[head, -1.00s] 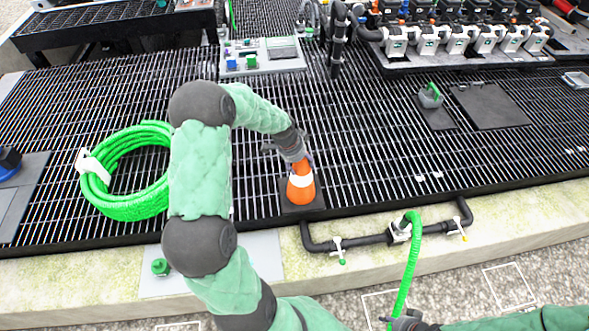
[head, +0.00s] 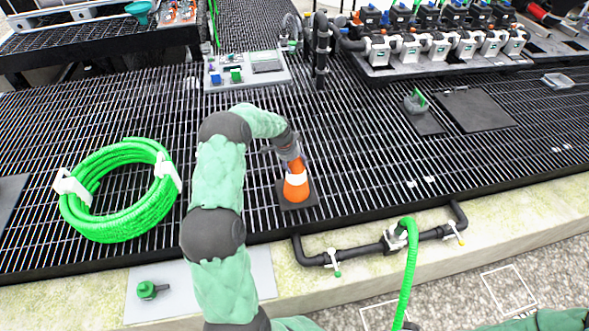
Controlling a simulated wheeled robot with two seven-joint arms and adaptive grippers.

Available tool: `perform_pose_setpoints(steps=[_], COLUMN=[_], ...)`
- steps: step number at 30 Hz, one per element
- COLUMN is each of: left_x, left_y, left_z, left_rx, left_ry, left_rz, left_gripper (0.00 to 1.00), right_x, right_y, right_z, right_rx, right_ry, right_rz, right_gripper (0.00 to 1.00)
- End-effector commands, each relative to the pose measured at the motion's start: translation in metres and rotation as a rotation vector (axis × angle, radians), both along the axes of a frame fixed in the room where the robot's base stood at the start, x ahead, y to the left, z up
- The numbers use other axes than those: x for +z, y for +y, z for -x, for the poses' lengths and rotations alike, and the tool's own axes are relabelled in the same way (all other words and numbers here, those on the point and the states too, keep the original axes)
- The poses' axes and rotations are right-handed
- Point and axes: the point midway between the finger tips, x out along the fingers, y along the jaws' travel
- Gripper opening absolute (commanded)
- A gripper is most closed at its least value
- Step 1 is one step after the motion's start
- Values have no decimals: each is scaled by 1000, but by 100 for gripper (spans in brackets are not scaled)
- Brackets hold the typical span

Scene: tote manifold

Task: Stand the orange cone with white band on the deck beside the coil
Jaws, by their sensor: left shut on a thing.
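The orange cone with a white band (head: 295,187) stands upright on its dark square base on the deck grating (head: 375,180), near the deck's front edge. My left gripper (head: 290,157) comes down from above and is shut on the cone's top; its fingers are partly hidden behind the wrist. The bright green coil (head: 125,225) lies on the grating at the left, with white ties around it. A stretch of grating and my left arm lie between coil and cone. My right gripper is out of the picture; only a bit of green sleeve shows at the lower right.
A dark pipe with valves (head: 365,248) runs along the front ledge, with a green hose (head: 408,275) hanging from it. A grey panel with buttons (head: 245,70) and a pump row (head: 440,50) stand at the back. A dark plate (head: 478,110) lies at right.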

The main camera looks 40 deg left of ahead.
Motion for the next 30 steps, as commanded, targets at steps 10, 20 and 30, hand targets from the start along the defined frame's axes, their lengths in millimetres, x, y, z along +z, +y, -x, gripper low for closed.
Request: perform_pose_setpoints(steps=[10,20,30], left_x=[-32,-35,-35], left_y=[1,0,0], left_z=[-1,-1,-1], left_rx=[0,0,0], left_ry=[-2,1,1], left_rz=[-1,0,0], left_gripper=[4,77,87], right_x=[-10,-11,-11], right_y=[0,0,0], right_z=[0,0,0], right_rx=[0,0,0], right_ry=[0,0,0], right_rz=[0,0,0], right_gripper=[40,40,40])
